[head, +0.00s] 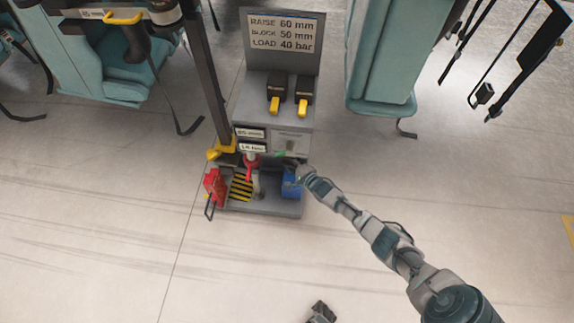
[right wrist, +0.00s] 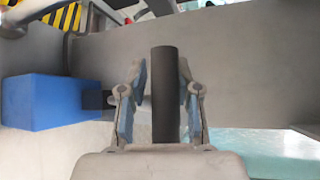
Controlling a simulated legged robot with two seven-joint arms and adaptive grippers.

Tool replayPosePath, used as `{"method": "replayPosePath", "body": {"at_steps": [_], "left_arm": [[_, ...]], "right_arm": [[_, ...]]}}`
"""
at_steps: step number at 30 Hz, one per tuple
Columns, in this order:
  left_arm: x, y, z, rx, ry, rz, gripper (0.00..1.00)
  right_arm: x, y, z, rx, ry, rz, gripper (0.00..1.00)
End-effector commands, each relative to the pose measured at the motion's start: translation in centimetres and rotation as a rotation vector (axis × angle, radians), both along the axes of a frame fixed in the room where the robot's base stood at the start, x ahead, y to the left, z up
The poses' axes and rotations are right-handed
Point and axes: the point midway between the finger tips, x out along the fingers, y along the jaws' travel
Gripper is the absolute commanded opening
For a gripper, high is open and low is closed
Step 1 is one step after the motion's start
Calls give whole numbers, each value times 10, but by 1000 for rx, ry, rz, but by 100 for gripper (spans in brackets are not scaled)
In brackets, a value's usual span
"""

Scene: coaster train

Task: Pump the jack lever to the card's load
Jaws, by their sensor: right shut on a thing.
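The card (head: 282,33) stands at the top of the grey jack stand and reads RAISE 60 mm, BLOCK 50 mm, LOAD 40 bar. My right gripper (head: 299,168) is at the right side of the stand's lower front. In the right wrist view its fingers (right wrist: 163,75) are shut on a dark round bar, which looks like the jack lever (right wrist: 166,95). The lever is hard to make out in the head view behind the gripper. A grey gripper-like part (head: 322,312), likely my left gripper, shows at the bottom edge; its fingers are unclear.
A blue block (head: 290,185) sits on the stand's base (head: 265,207), and also shows in the right wrist view (right wrist: 50,103). A red part (head: 215,186) and a black-yellow striped plate (head: 242,186) are left of it. Teal seats (head: 383,60) flank the stand. The front floor is clear.

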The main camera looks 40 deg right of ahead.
Motion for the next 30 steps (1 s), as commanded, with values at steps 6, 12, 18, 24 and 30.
{"method": "replayPosePath", "body": {"at_steps": [6, 12, 18, 24, 30], "left_arm": [[0, 0, 0, -1, -1, -1, 39], [0, 0, 0, -2, -1, 0, 39], [-4, 3, 2, -5, -5, 1, 39], [-4, 0, 2, -1, -5, 0, 39], [-4, 0, 2, -1, -5, 0, 39]], "right_arm": [[0, -3, 0, -7, 2, -3, 52], [0, 0, 1, -6, 1, -1, 52], [-9, 1, 1, -4, 2, -1, 52], [-41, 1, 6, -1, 3, 0, 52], [-81, 0, 15, 1, 3, -1, 52]]}}
